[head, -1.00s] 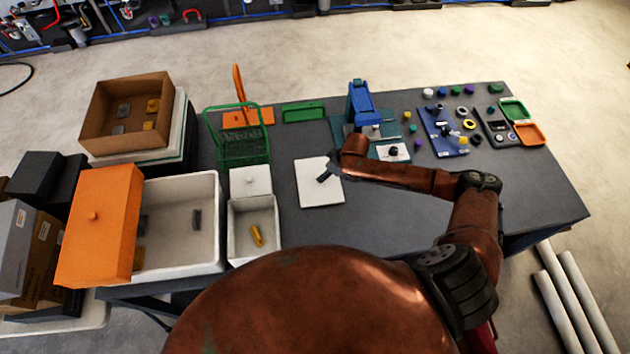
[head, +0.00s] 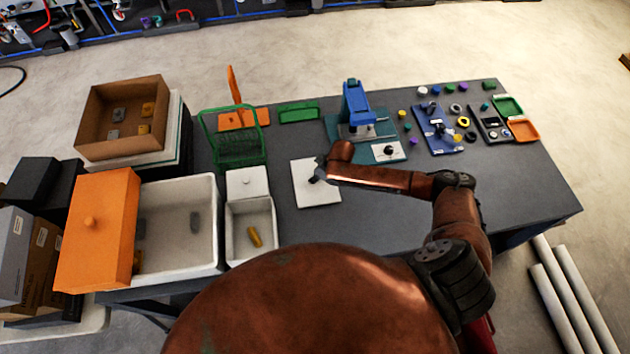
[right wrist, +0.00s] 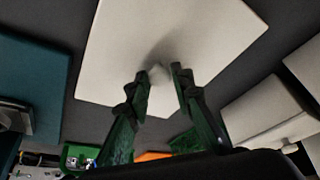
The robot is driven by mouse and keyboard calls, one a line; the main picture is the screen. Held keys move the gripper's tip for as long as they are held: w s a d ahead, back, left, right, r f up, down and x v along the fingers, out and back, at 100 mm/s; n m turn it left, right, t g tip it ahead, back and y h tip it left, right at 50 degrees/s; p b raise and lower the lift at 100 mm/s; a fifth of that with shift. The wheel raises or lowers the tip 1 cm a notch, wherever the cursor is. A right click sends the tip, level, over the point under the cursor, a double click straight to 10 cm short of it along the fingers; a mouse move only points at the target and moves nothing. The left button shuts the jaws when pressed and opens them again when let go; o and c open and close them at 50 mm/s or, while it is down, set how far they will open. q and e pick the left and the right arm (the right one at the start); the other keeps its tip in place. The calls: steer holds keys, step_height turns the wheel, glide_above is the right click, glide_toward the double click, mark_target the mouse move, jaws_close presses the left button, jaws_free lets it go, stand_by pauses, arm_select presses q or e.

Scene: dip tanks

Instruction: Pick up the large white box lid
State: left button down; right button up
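The large white box lid (head: 315,193) lies flat on the dark table near its middle. It also fills the upper middle of the right wrist view (right wrist: 190,30). Its small white knob (right wrist: 158,74) shows between the fingertips in that view. My right gripper (right wrist: 158,86) is open just above the lid, its two green fingers on either side of the knob with gaps. In the head view my right gripper (head: 318,175) is a small dark shape over the lid. My left gripper is not in view.
A large white box (head: 211,235) with an orange lid (head: 100,245) stands left. A small white box (head: 270,228) with its lid (head: 247,182) stands beside the white lid. A green basket (head: 233,150) and blue press (head: 358,103) are behind. The table's right front is clear.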

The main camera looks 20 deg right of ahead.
jaws_close()
